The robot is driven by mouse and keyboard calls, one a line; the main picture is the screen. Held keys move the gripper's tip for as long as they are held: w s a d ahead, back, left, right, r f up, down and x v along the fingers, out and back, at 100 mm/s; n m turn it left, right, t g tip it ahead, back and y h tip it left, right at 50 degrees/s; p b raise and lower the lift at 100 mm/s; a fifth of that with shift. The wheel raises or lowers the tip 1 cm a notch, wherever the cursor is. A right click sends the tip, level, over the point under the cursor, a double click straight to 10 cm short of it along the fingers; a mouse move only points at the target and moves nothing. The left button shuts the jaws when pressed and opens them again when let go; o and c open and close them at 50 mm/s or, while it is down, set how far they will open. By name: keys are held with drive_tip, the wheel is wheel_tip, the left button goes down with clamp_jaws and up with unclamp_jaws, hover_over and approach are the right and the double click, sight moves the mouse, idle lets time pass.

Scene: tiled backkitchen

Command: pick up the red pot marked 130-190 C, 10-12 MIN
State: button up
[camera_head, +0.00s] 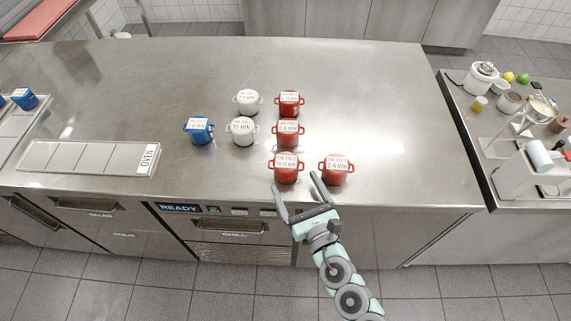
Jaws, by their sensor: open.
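Several red pots with white labels on top stand on the steel counter. The front left red pot (286,174) shows a label ending in 10-12 MIN; its temperature line is too small to read surely. The back red pot (289,109) has a label that may also read 10-12 MIN. The middle red pot (288,139) seems to read 6-8 MIN, and the front right red pot (336,177) 2-4 MIN. Contact cannot be told.
Two white pots (242,134) and a blue pot (200,134) stand left of the red ones. A flat tray marked OVEN (90,158) lies at the left. The counter (390,110) is clear at right. A side table (480,135) holds kitchen items.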

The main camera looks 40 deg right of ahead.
sight(291, 176)
drive_tip(key=shift+x, duration=1.1)
drive_tip(key=shift+w+d+r, duration=0.15)
drive_tip(key=shift+w, duration=0.25)
drive_tip(key=shift+r+p+x, duration=0.2)
drive_tip(key=shift+p+x, duration=0.35)
drive_tip(key=shift+x, duration=1.8)
drive_tip(key=shift+s, duration=0.1)
drive_tip(key=shift+c, duration=0.3)
drive_tip(key=c, duration=1.7)
drive_tip(key=shift+c, duration=0.2)
